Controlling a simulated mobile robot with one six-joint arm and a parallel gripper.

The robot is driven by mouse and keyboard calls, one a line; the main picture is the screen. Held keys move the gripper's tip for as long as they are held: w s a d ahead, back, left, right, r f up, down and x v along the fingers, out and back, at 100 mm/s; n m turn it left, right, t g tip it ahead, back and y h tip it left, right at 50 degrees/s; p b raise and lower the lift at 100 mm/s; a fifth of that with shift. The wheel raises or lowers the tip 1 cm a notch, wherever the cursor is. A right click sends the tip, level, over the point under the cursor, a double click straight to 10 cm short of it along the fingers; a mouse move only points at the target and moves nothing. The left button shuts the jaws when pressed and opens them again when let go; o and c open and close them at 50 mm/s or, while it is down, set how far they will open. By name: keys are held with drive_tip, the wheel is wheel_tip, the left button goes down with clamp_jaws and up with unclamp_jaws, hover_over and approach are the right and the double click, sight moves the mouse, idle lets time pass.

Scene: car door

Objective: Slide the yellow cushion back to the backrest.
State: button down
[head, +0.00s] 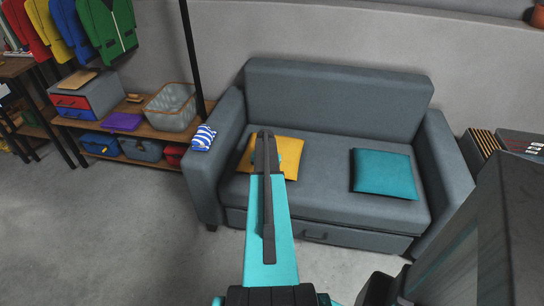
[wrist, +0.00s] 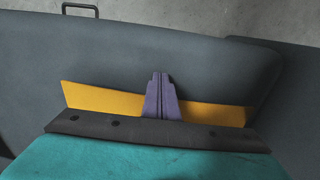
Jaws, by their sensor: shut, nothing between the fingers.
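The yellow cushion (head: 292,146) lies on the left part of the grey sofa's seat (head: 325,175), in front of the backrest (head: 340,100). My arm covers its middle in the head view. Its back edge is close to the backrest, but I cannot tell whether they touch. In the wrist view the yellow cushion (wrist: 100,98) shows as a band partly hidden behind my own dark bar. My gripper (wrist: 161,78) is shut and empty, its purple fingers overlapping the cushion in that view; contact is unclear. In the head view the fingers are hidden behind my arm.
A teal cushion (head: 384,172) lies on the right of the seat. A shelf (head: 145,128) with bins stands to the left. A drawer handle (head: 313,236) sits low on the sofa front.

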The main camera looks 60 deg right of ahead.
drive_tip(key=shift+d, duration=0.1)
drive_tip(key=shift+w+d, duration=0.35)
drive_tip(key=shift+d, duration=0.6)
drive_tip(key=shift+w+d, duration=0.3)
drive_tip(key=shift+d, duration=0.6)
drive_tip(key=shift+w+d+p, duration=0.15)
drive_tip(key=shift+w+d, duration=0.05)
drive_tip(key=shift+d, duration=0.45)
drive_tip(key=shift+w+d+p, duration=0.15)
drive_tip(key=shift+w+d, duration=0.1)
drive_tip(key=shift+d, duration=0.35)
drive_tip(key=shift+w+d+p, duration=0.15)
drive_tip(key=shift+w+d, duration=0.05)
drive_tip(key=shift+d, duration=0.6)
drive_tip(key=shift+w+d, duration=0.35)
drive_tip(key=shift+d, duration=0.55)
drive_tip(key=shift+w+d, duration=0.3)
drive_tip(key=shift+d, duration=0.55)
drive_tip(key=shift+w+d+f+b, duration=0.1)
drive_tip(key=shift+w+d+b, duration=0.1)
drive_tip(key=shift+d+b, duration=0.55)
drive_tip(key=shift+w+d+b, duration=0.15)
drive_tip(key=shift+d+b, duration=0.15)
drive_tip(key=shift+b, duration=1.45)
drive_tip(key=shift+a, duration=0.25)
